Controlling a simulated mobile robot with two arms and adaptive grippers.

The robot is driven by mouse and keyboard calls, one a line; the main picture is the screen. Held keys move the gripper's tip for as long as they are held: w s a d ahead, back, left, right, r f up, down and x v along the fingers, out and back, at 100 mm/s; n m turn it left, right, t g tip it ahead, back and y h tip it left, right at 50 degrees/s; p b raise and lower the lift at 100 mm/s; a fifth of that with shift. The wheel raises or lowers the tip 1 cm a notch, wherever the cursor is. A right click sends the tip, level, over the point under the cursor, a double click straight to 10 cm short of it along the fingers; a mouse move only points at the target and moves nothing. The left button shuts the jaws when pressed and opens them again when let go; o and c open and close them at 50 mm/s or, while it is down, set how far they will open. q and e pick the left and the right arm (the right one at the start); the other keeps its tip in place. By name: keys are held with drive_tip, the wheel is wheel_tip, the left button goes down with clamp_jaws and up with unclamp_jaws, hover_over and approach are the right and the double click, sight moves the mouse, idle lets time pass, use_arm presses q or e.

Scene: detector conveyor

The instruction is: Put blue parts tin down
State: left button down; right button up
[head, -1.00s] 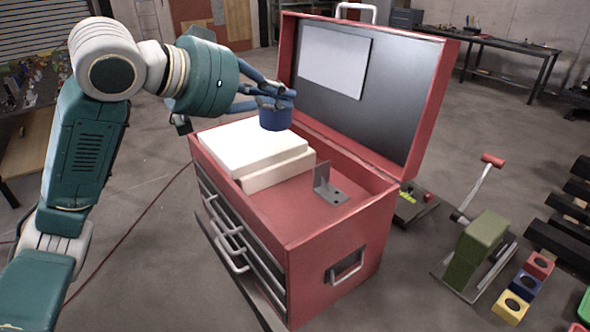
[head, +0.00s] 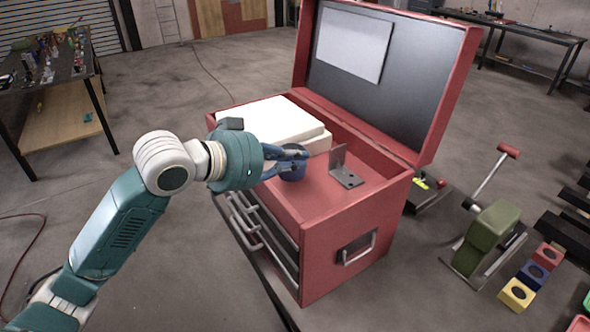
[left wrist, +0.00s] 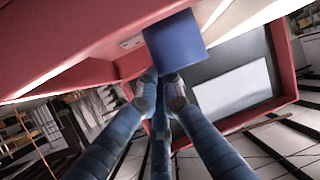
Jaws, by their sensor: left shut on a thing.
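I cannot tell whether the tin's bottom touches the red surface. My right gripper is not in view.
White stacked blocks (head: 268,125) lie behind the tin. The upright bracket (head: 348,178) stands close on its right. The raised lid (head: 385,75) closes off the back. A bare red strip lies in front of the bracket.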

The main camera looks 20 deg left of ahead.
use_arm(q)
wheel_tip(320, 180, down, 3)
drive_tip(key=shift+r, duration=0.2)
drive_tip(key=shift+f, duration=0.35)
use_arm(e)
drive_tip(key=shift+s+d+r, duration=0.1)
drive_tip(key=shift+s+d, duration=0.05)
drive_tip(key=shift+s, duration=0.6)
use_arm(q)
drive_tip(key=shift+f, duration=0.1)
drive_tip(key=c, duration=1.9)
unclamp_jaws()
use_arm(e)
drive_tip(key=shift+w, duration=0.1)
use_arm(q)
drive_tip(key=shift+b+v, duration=1.85)
drive_tip(key=shift+v, duration=4.2)
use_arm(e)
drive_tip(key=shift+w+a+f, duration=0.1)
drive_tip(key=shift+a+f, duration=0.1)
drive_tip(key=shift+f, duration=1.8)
